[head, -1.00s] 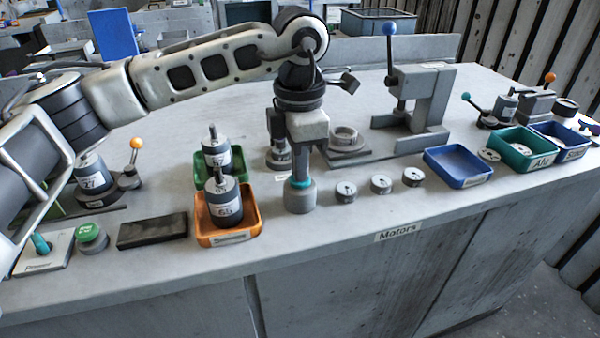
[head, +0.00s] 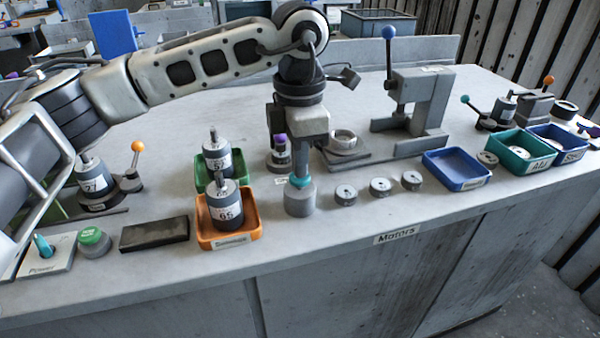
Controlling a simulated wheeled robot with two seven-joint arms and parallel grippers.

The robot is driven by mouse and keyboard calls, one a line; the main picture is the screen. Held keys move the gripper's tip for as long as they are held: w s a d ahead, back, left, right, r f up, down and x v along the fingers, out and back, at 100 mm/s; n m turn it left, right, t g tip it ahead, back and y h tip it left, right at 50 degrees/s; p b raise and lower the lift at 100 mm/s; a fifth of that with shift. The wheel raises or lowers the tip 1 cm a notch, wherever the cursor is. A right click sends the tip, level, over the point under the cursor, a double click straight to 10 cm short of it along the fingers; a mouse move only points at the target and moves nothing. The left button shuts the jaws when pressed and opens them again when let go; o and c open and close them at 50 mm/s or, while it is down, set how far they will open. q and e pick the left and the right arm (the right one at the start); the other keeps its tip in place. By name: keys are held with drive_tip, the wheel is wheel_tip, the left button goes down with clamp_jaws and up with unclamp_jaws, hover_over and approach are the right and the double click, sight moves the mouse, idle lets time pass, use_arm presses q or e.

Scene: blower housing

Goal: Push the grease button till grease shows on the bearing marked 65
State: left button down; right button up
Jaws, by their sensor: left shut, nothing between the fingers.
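My left gripper (head: 301,176), shut and empty, points straight down on the teal top (head: 300,183) of a squat grey cylinder (head: 300,200) near the bench's front edge. It seems to touch that top, and it hides part of it. Behind it, a small grey round part (head: 279,160) stands with a purple patch (head: 280,142) on top; I cannot tell whether this is grease. A small label lies in front of it, too small to read. Several grey discs (head: 381,187) lie to the right; their marks are unreadable. My right gripper is out of view.
An orange tray (head: 252,226) holds a motor marked 65 (head: 226,205); a green tray (head: 203,180) holds another behind it. A press with a blue-knobbed lever (head: 420,95) stands behind the discs. An empty blue tray (head: 457,168) is to the right. A green button (head: 92,240) stands far left.

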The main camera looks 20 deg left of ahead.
use_arm(q)
drive_tip(key=shift+f+b, duration=0.65)
drive_tip(key=shift+f, duration=0.15)
drive_tip(key=shift+r+p, duration=0.5)
drive_tip(key=shift+r, duration=0.3)
drive_tip(key=shift+f, duration=0.15)
